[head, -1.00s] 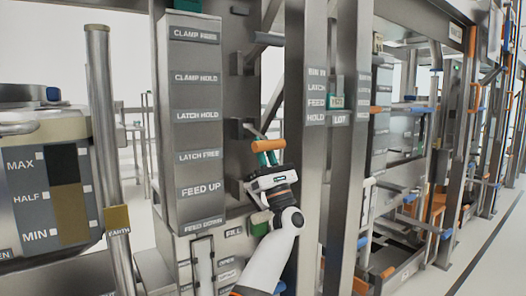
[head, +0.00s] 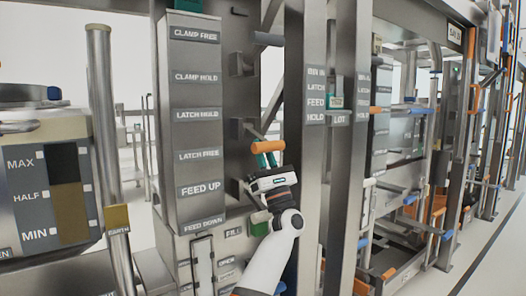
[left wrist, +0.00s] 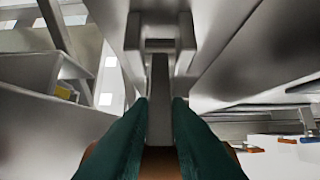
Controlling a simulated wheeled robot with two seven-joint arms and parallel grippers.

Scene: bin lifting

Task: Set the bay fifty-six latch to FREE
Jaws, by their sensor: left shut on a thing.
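The labelled grey panel (head: 190,130) stands left of my arm in the head view, with LATCH HOLD above LATCH FREE. The orange latch handle (head: 268,147) is right of the panel, at about the height of the LATCH FREE label (head: 199,156). My left gripper (head: 267,160) comes from below with its teal fingers at the handle and is shut on it. In the left wrist view, a grey lever bar (left wrist: 159,105) runs between the teal fingers, with orange-brown at the bottom. The bay number is not legible. My right gripper is not in view.
A steel upright (head: 308,170) with small labels stands close to the right of my gripper. A steel post (head: 103,130) and a tank with a MAX, HALF and MIN gauge (head: 50,190) are at the left. Open floor (head: 470,250) shows at the far right.

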